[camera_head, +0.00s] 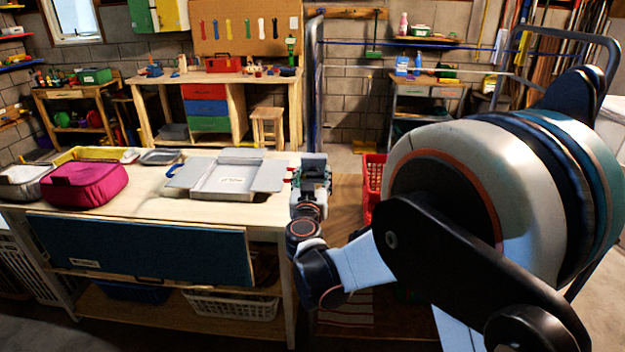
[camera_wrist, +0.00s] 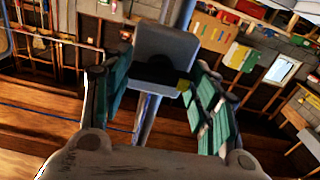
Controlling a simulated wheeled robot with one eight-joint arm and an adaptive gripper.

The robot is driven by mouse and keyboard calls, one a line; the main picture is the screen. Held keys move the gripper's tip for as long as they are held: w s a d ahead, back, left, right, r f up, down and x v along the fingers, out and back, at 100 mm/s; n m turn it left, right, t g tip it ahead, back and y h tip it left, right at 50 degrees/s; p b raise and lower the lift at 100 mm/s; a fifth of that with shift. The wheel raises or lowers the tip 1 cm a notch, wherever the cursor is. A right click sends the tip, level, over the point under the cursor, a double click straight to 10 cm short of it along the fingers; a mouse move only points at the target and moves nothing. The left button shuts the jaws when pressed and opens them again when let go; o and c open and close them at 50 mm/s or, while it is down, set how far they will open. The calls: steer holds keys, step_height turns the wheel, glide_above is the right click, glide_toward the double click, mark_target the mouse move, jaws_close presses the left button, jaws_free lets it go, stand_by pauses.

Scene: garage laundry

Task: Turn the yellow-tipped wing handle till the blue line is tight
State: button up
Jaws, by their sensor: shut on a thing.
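In the wrist view a grey housing (camera_wrist: 165,45) sits on a metal post (camera_wrist: 149,115). A dark part, with a yellow tip (camera_wrist: 183,86) at its right, shows below it between my fingers; this looks like the wing handle. My gripper (camera_wrist: 160,75) has a green-padded finger on either side and is shut on the handle; the exact contact is hard to see. In the head view my gripper (camera_head: 314,168) is beside the bench's right end and hides the handle. A blue line (camera_head: 350,43) runs across at the back; its tightness is hard to judge.
A wooden bench (camera_head: 140,208) at left bears a magenta case (camera_head: 88,184) and a grey open box (camera_head: 229,177). A red basket (camera_head: 373,180) stands right of my gripper. A metal post frame (camera_head: 314,90) rises behind it. A workbench (camera_head: 220,77) stands farther back.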

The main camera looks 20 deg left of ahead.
steer(key=shift+m, duration=0.4)
steer(key=o, duration=1.1)
steer(key=shift+c, duration=0.2)
steer(key=shift+s, duration=0.1)
steer(key=v, duration=1.1)
steer(key=shift+s, duration=0.4)
steer(key=shift+d+f, duration=0.1)
